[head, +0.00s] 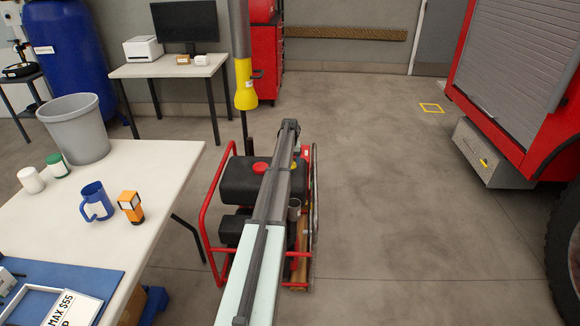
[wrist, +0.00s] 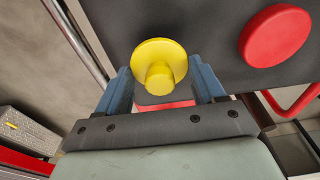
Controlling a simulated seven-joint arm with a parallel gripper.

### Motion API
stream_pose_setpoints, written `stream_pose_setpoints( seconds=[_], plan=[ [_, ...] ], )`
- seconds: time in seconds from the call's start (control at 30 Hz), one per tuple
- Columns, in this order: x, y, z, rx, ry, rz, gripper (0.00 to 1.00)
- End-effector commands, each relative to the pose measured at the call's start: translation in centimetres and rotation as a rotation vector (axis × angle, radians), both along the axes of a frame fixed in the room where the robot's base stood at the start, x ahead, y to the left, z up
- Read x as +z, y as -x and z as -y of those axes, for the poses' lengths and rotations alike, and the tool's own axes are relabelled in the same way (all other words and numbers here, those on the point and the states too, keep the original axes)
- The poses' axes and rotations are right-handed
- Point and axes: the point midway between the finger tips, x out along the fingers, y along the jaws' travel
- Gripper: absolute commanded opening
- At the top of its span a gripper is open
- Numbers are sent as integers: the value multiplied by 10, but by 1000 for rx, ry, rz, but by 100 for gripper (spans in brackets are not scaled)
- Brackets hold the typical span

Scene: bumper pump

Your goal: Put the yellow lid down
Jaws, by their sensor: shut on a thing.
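The yellow lid (wrist: 160,60) shows in the wrist view as a round disc with a knob in its middle, knob towards the camera. My gripper (wrist: 159,72) is shut on it, one blue-grey finger on each side. The lid is over the black tank (wrist: 215,30) of the pump; whether it touches the tank cannot be told. A red patch shows just below the lid.
A red cap (wrist: 275,36) sits on the tank right of the lid; the head view shows it too (head: 262,167). A red tube frame (head: 211,210) surrounds the pump. A white table (head: 150,165) with a mug stands left.

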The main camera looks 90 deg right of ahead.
Motion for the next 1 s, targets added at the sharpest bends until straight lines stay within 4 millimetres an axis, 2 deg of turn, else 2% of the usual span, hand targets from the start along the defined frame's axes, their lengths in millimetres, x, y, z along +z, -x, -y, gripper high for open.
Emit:
stream_pose_setpoints(
  seconds=[0.1, 0.2, 0.6, 0.63, 0.87, 1.0],
  plan=[
    [-17, 0, 0, 0, -2, 0, 40],
    [-25, 0, 0, 0, -1, 0, 40],
    [-29, 0, 0, 0, 0, 0, 40],
    [-29, 0, 0, 0, 0, 0, 70],
    [-28, 0, 0, 0, 0, 0, 92],
    [-28, 0, 0, 0, 0, 0, 94]
  ],
)
